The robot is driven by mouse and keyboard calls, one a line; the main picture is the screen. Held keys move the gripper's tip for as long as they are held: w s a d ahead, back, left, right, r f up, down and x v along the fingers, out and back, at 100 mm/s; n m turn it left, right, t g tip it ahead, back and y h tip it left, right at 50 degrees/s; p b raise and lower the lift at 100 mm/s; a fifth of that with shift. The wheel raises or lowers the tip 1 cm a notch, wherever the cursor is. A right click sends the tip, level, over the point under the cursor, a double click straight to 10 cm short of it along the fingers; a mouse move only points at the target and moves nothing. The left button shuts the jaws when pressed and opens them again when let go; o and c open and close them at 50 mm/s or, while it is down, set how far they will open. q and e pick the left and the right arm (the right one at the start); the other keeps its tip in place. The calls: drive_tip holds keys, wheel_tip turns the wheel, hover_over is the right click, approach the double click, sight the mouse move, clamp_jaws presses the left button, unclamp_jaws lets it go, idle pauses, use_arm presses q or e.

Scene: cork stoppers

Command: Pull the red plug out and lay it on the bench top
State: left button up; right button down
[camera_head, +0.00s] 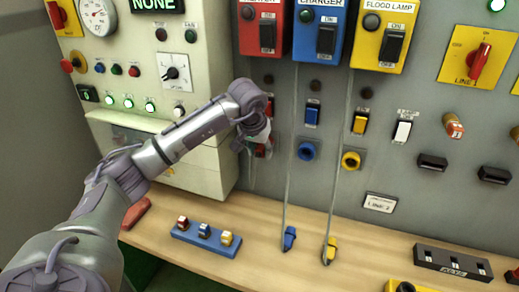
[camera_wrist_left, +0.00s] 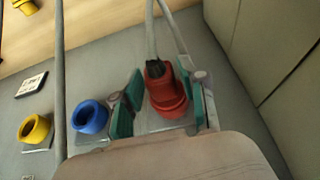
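The red plug (camera_wrist_left: 167,95) sits at the panel in the left wrist view, with grey cable running from its dark end. My left gripper (camera_wrist_left: 162,92) has its green finger pads on either side of the plug, with narrow gaps seeming to show; firm contact is not visible. In the head view my left gripper (camera_head: 257,142) is at the panel, and a little red shows beside it; most of the plug is hidden. The wooden bench top (camera_head: 270,255) lies below. My right gripper is not in view.
A blue socket (camera_head: 307,151) and a yellow socket (camera_head: 351,160) are to the right, with cables hanging near them. A blue plug (camera_head: 289,238) and a yellow plug (camera_head: 329,251) are on the bench. A blue block (camera_head: 206,240) with coloured pieces stands left of them.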

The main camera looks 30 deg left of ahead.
use_arm(q)
clamp_jaws()
drive_tip(key=shift+s, duration=0.25)
drive_tip(key=shift+s+d, duration=0.15)
drive_tip(key=shift+s, duration=0.2)
drive_tip(key=shift+s+d+b, duration=0.25)
drive_tip(key=shift+s, duration=0.85)
drive_tip(key=shift+s+d+b, duration=0.2)
drive_tip(key=shift+s+d, duration=0.05)
drive_tip(key=shift+s, duration=0.8)
